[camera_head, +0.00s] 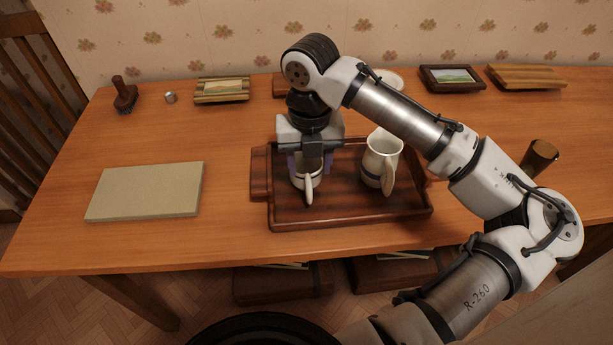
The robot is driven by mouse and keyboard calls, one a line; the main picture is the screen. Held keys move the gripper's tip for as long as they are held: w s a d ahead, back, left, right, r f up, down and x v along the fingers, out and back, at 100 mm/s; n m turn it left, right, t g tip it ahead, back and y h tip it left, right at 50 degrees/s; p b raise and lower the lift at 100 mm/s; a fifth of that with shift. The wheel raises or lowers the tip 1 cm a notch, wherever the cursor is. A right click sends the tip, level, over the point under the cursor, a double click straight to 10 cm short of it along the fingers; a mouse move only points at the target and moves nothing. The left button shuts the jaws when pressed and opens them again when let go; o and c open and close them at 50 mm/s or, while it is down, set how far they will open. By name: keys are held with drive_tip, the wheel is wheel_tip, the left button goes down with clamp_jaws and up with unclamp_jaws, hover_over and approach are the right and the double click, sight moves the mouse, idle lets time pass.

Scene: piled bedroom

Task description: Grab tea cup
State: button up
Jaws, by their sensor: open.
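A white tea cup (306,181) stands upright on the left side of a dark wooden tray (345,213), its handle turned toward the front. My gripper (309,163) points down over the cup, with one finger at its left side and one at its right side. The jaws are open around the cup. Whether a finger touches the cup cannot be told. The gripper hides the cup's upper part. A taller white pitcher (381,160) stands on the tray to the right of the cup, apart from the gripper.
The tray sits on a wooden table (225,225). A beige book (146,191) lies at left. A stamp-like object (125,95), small metal piece (170,98), picture frames (222,89) (452,78) and wooden block (527,77) are along the back.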

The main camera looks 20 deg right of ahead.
sight(308, 178)
drive_tip(key=shift+w+a+f+p, duration=0.1)
drive_tip(key=shift+f+p, duration=0.15)
drive_tip(key=shift+f, duration=1.2)
drive_tip(key=shift+a+f+p, duration=0.1)
drive_tip(key=shift+f+p, duration=0.15)
drive_tip(key=shift+f, duration=1.2)
clamp_jaws()
